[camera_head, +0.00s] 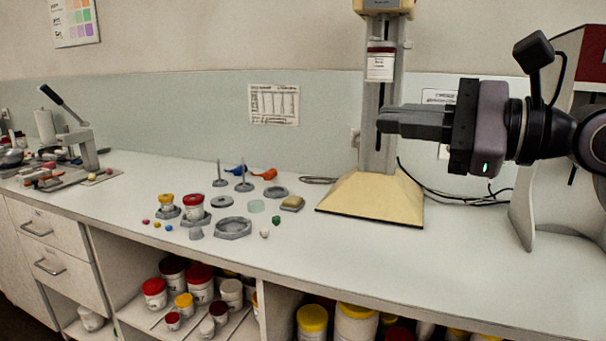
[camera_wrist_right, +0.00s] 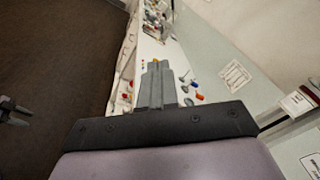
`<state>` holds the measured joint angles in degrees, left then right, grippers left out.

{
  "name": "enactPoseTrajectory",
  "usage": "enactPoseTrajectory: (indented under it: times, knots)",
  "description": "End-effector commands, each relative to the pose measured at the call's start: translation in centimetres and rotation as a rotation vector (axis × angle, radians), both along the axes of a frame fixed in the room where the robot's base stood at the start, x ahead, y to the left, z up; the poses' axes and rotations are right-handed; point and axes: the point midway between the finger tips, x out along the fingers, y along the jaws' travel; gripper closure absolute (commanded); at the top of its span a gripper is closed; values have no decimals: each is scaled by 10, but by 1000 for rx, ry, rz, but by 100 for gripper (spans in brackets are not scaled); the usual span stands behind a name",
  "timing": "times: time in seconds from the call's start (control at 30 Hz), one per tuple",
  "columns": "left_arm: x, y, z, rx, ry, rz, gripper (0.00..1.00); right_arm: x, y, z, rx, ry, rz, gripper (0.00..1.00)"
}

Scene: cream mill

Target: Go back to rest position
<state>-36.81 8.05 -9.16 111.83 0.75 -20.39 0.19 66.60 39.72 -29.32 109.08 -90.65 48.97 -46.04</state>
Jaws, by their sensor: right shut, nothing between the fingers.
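My right gripper (camera_head: 384,121) comes in from the right in the head view, level and pointing left. It is in the air in front of the column of the yellow-based stand (camera_head: 372,196), above the bench. Its fingers are together with nothing between them. In the right wrist view its closed fingers (camera_wrist_right: 155,70) point up the picture along the bench. My left gripper is not in the head view. A dark two-pronged shape (camera_wrist_right: 14,112) at the left edge of the right wrist view may be it, but its state is unclear.
The bench top (camera_head: 480,262) is clear at the front right. Small jars (camera_head: 193,207), a grey ring (camera_head: 233,228) and several small parts stand mid-bench. A lever press (camera_head: 80,140) stands far left. Cables lie behind the stand. Shelves below hold lidded tubs (camera_head: 200,281).

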Motion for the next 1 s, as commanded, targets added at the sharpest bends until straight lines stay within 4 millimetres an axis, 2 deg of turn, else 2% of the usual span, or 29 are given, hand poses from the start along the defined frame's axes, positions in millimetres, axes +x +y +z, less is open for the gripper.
enactPoseTrajectory:
  times: [0.03,0.23,0.37,0.57,0.77,0.87,1.0]
  knots:
    - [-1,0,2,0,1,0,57,-1,8,-15,85,97,51,100]
    - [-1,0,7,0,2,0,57,-5,22,-55,459,477,205,100]
    - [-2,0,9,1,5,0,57,-2,20,-82,718,735,265,100]
    - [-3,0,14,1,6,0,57,8,2,-134,1146,1129,296,100]
    - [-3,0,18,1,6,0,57,15,-27,-211,1612,1498,249,100]
    - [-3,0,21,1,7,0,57,12,-42,-259,1858,1663,197,100]
    - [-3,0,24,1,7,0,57,-7,-62,-335,2226,1860,82,100]
